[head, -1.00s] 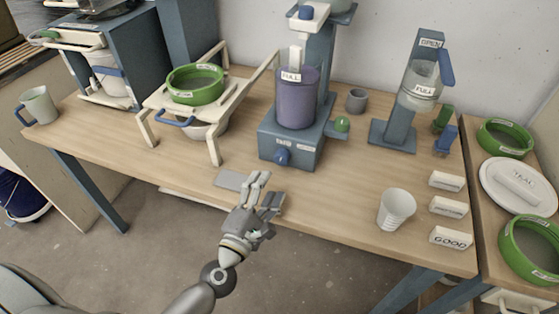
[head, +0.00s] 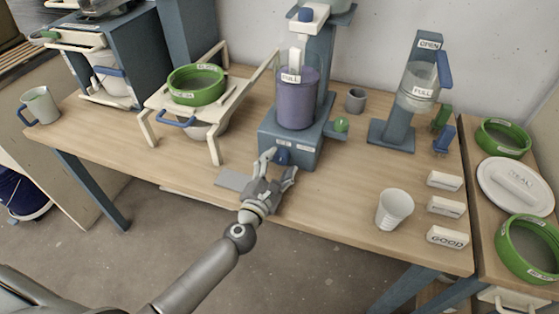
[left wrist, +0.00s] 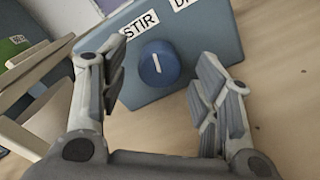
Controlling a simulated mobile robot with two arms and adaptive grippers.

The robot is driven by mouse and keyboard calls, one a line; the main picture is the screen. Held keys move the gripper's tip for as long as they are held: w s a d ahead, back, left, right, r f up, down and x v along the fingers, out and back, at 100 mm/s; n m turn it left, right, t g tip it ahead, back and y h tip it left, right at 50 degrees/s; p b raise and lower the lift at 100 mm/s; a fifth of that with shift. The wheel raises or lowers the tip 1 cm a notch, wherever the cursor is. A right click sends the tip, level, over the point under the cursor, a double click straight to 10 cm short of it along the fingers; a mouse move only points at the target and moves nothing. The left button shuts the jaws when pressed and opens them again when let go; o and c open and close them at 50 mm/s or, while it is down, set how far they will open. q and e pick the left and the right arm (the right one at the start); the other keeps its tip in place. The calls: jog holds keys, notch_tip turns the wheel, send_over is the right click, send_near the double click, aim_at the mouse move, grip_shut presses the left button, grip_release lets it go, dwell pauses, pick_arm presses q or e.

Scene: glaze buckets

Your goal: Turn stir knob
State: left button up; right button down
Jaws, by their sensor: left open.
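The stir knob (head: 283,156) is a round blue knob on the front face of the blue-grey mixer base (head: 309,153). My left gripper (head: 278,168) is open just in front of the knob. In the left wrist view the fingers (left wrist: 160,85) are spread to either side of the knob, with gaps between, and do not appear to touch it. My right gripper is not in view.
A purple container (head: 296,98) labelled FULL stands on the mixer base. A green knob (head: 341,125) sits at its right. A white stand with a green-rimmed sieve (head: 196,85) is to the left. A white cup (head: 394,209) stands at the right front; the table between is clear.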

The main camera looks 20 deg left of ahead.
pick_arm(q)
jog(key=shift+w, duration=0.75)
jog(key=shift+c, duration=0.5)
jog(key=c, duration=0.9)
jog(key=shift+c, duration=0.2)
jog(key=m+p, duration=0.2)
jog(key=m, duration=0.1)
jog(key=shift+d+r+p, duration=0.1)
jog(key=shift+r+p, duration=0.05)
jog(key=shift+p, duration=0.25)
jog(key=m+p, duration=0.2)
jog(key=m, duration=0.2)
jog(key=shift+m+p, duration=0.3)
jog(key=shift+p, duration=0.05)
jog(key=m+p, duration=0.2)
jog(key=m, duration=0.3)
jog(key=shift+f+p, duration=0.2)
jog(key=shift+p, duration=0.15)
jog(key=m+p, duration=0.1)
jog(key=m, duration=0.3)
jog(key=shift+f+y, duration=0.15)
jog(key=shift+y, duration=0.15)
